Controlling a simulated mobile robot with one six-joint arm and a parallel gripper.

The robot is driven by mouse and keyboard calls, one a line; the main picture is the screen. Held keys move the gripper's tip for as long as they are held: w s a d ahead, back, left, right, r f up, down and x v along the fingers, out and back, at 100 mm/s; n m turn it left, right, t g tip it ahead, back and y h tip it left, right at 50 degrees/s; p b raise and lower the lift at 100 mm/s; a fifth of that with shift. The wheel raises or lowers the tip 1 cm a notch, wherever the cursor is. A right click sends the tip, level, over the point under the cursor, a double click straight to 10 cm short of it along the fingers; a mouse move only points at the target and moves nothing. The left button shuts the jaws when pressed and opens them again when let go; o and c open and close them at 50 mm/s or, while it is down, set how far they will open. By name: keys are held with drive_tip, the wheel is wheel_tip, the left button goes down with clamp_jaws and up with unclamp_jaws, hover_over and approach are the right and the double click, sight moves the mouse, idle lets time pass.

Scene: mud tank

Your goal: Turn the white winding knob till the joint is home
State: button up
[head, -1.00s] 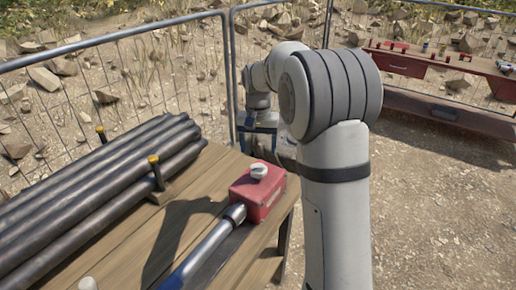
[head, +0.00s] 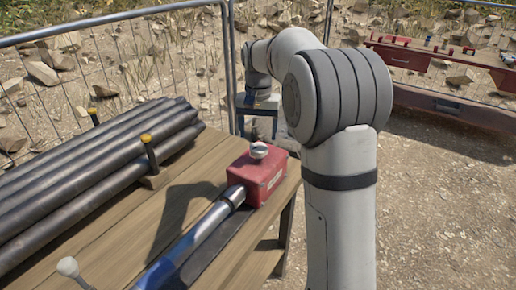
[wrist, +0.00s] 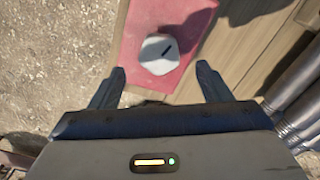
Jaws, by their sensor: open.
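The white winding knob (head: 259,151) stands on top of a red box (head: 262,180) at the table's far right corner. A silver collar (head: 234,195) and a metal tube (head: 205,225) with a blue section run from the box toward the lower left; I cannot tell how far the joint is seated. In the wrist view the knob (wrist: 160,53) shows rounded corners and a black mark, on the red box top (wrist: 136,30). My gripper (wrist: 161,70) is open, its fingertips either side of the knob in the picture and apart from it. In the head view it is mostly hidden.
Several dark pipes (head: 80,185) lie on the left of the wooden table (head: 185,200), held by yellow-topped posts (head: 147,142). A white-tipped stick (head: 68,267) is at the front left. A wire fence stands behind. A red-drawered bench (head: 410,60) is at the back right.

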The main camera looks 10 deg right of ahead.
sight(258, 147)
wheel_tip(258, 147, down, 5)
drive_tip(key=shift+f, duration=0.1)
idle(0.3)
drive_tip(key=c, duration=1)
drive_tip(key=shift+o, duration=0.2)
